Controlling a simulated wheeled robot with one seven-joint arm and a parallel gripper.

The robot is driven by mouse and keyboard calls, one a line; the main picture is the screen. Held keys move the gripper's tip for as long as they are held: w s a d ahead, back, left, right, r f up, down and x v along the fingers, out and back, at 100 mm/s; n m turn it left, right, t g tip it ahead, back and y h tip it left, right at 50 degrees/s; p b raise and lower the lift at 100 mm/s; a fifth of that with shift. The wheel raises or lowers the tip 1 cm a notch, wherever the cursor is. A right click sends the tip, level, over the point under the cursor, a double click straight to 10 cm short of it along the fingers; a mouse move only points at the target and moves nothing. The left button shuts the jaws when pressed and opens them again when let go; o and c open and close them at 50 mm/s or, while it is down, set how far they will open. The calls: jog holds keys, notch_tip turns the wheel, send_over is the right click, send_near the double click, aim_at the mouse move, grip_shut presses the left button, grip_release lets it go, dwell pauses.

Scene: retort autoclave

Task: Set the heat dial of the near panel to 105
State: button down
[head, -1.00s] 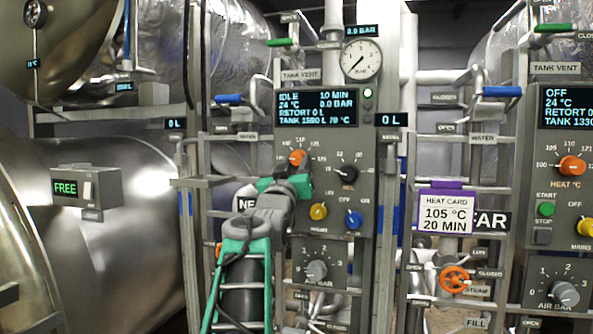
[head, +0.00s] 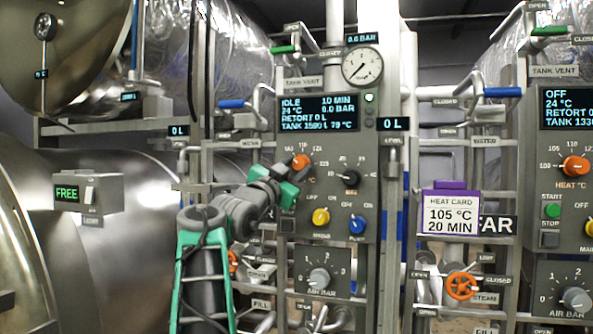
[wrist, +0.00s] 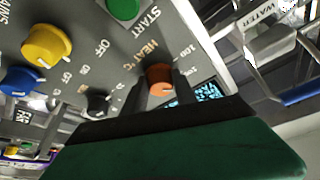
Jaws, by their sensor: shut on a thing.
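The near panel (head: 330,222) stands at centre in the head view, its display (head: 318,112) reading IDLE, 10 MIN, 24 °C. Its orange heat dial (head: 300,161) is at the upper left below the display. My gripper (head: 294,172) reaches it from the lower left. In the wrist view my dark fingers (wrist: 160,88) are shut on either side of the orange dial (wrist: 158,77), near the HEAT °C lettering. The fingers hide part of the scale, and I cannot read the dial's setting. The heat card (head: 450,212) reads 105 °C, 20 MIN.
A black knob (head: 347,180) sits right of the heat dial, with yellow (head: 320,217) and blue (head: 357,225) knobs below. A green button (wrist: 124,8) is close by in the wrist view. A second panel with its own orange dial (head: 576,166) stands at right, beside the FAR sign (head: 497,225).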

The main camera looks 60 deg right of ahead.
dwell(0.4)
jog(key=c, duration=1)
grip_release()
jog(key=b+v, duration=0.2)
jog(key=v, duration=0.5)
jog(key=shift+a, duration=0.35)
jog(key=shift+f, duration=0.1)
